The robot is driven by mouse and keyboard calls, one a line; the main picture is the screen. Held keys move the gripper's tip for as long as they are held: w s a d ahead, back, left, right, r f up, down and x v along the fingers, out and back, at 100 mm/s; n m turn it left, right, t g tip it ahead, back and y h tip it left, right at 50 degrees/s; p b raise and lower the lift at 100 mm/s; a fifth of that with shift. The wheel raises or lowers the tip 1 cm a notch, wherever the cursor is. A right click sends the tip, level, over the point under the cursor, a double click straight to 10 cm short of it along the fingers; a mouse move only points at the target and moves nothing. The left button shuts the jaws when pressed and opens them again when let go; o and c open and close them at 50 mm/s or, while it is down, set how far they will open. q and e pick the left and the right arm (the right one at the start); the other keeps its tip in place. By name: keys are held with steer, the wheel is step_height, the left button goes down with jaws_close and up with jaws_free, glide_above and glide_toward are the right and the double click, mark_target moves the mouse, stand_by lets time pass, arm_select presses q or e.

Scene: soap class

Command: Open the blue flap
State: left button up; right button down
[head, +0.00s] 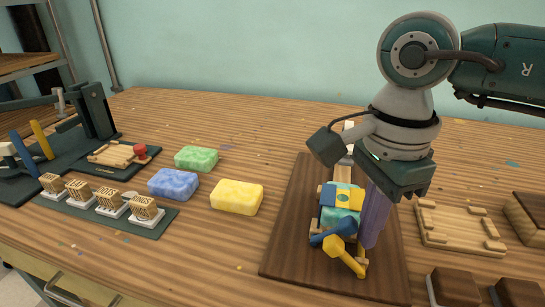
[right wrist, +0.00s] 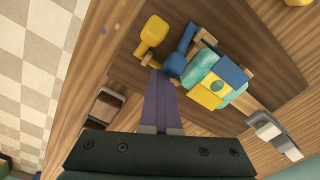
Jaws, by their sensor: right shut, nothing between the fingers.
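A teal soap bar (right wrist: 205,66) lies on a dark brown board, with a blue panel (right wrist: 234,72) and a yellow panel (right wrist: 206,96) lying over it. A blue paddle-like piece (head: 332,234) and a yellow one (head: 344,256) stand beside its near end; the blue one also shows in the right wrist view (right wrist: 181,50). I cannot tell whether the blue panel or the blue paddle is the blue flap. My right gripper (head: 369,244) has purple fingers, shut and empty, pointing down just right of the blue paddle; contact is unclear. My left gripper is out of view.
The dark board (head: 290,240) lies on the wooden table. Green (head: 196,158), blue (head: 173,184) and yellow (head: 237,197) sponge-like blocks lie to its left. A wooden tray (head: 455,230) and dark blocks (head: 456,288) are to its right. Stamps (head: 110,202) stand at the left.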

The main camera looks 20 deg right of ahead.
mark_target(345, 220)
steer(key=shift+a+r, duration=0.1)
steer(key=shift+a, duration=0.05)
steer(key=shift+w+a+r, duration=0.3)
steer(key=shift+w+a, duration=0.05)
steer(key=shift+a, duration=0.1)
steer(key=shift+w+a, duration=0.1)
steer(key=shift+a, duration=0.1)
steer(key=shift+d, duration=0.1)
steer(key=shift+w+a+r, duration=0.3)
steer(key=shift+a, duration=0.3)
steer(key=shift+a+b, duration=0.1)
steer(key=shift+b, duration=0.2)
